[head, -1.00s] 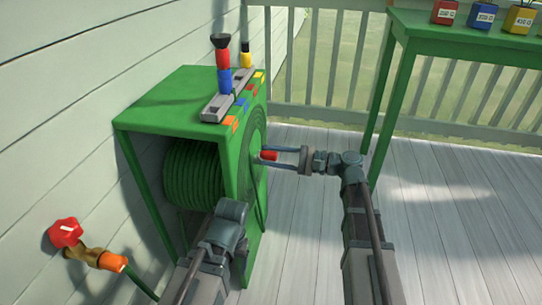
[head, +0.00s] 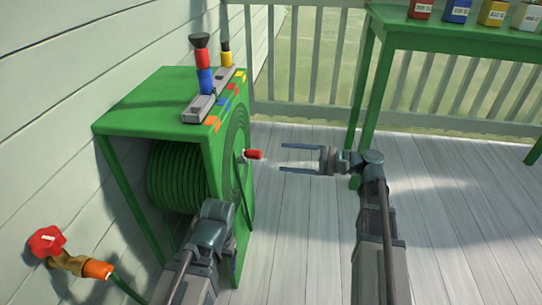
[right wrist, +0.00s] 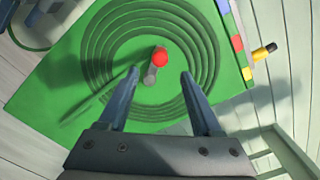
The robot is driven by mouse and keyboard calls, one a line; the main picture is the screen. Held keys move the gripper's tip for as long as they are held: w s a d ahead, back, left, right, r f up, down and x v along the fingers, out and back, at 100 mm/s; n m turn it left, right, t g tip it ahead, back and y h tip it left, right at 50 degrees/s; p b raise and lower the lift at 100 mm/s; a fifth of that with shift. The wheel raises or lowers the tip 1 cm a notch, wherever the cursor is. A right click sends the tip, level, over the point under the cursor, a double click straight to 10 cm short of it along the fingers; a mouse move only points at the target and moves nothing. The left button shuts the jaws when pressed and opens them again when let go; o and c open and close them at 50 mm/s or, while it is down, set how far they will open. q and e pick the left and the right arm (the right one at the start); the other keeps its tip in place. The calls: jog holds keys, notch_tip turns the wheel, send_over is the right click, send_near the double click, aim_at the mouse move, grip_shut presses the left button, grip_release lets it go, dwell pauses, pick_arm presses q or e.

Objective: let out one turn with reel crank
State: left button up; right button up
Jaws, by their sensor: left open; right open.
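The green hose reel (head: 140,110) stands by the wall, with green hose (head: 178,180) coiled inside. Its crank knob (head: 253,154) is red and sticks out from the ringed side disc. In the right wrist view the knob (right wrist: 159,57) sits at the upper end of a short grey crank arm (right wrist: 151,76). My right gripper (head: 282,158) is open and empty, pointing at the knob with a small gap. In the right wrist view the knob lies beyond and between its fingertips (right wrist: 160,73). My left gripper (head: 212,225) is low in front of the reel; its fingers are hidden.
A grey block with upright nozzles (head: 204,70) and coloured tags lies on the reel's top. A red-handled tap (head: 46,241) with a hose is on the wall at lower left. A green table (head: 455,33) with coloured tins stands behind right. The deck right of my right arm is clear.

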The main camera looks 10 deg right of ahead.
aim_at(254, 152)
jog(key=shift+v, duration=1.85)
